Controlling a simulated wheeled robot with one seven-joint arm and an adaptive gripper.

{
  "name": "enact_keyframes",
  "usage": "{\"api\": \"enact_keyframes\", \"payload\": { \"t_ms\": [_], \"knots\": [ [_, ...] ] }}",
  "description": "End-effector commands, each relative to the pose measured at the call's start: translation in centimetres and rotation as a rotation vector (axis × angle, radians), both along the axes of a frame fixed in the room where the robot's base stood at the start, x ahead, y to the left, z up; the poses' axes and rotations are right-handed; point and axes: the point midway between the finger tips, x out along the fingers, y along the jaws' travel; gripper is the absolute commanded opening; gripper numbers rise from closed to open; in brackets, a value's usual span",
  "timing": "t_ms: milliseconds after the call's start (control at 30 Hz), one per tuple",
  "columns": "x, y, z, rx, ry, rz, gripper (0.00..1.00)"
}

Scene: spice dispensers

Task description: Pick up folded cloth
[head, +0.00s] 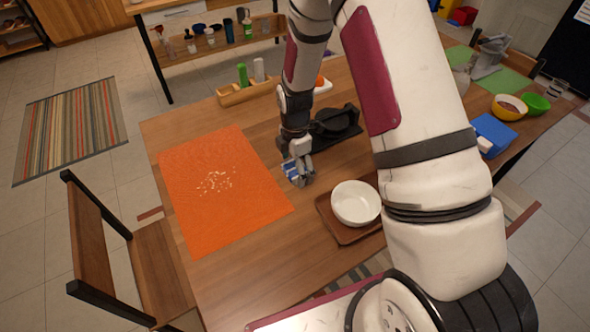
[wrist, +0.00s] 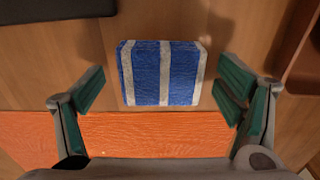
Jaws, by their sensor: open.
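The folded cloth (wrist: 160,74) is blue with pale stripes and lies on the wooden table, just beyond the edge of an orange mat, in the wrist view. My gripper (wrist: 162,92) is open, with one green-padded finger to the left of the cloth and one to the right. Neither finger visibly touches it. In the head view my gripper (head: 299,172) is low over the table, and a bit of the blue cloth (head: 292,168) shows at its fingers. The rest of the cloth is hidden there by the gripper.
The orange mat (head: 222,210) with pale crumbs lies left of my gripper. A white bowl (head: 356,203) on a brown tray (head: 338,229) stands close on the right. A black object (head: 338,122) stands behind. A wooden holder (head: 246,93) with spice dispensers is at the back edge.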

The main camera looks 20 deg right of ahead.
Motion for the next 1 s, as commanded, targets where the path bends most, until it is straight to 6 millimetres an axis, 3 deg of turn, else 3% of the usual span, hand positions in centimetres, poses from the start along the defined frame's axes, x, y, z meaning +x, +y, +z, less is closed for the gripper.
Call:
{"api": "enact_keyframes", "payload": {
  "t_ms": [33, 233, 667, 1000],
  "knots": [
    [0.0, 0.0, 0.0, 0.0, 0.0, 0.0, 0.86],
    [0.0, 0.0, 0.0, 0.0, 0.0, 0.0, 0.42],
    [0.0, 0.0, 0.3, 0.0, -0.001, 0.0, 0.42],
    [-0.4, 0.0, 3.8, 0.0, -0.001, 0.0, 0.42]
  ]
}}
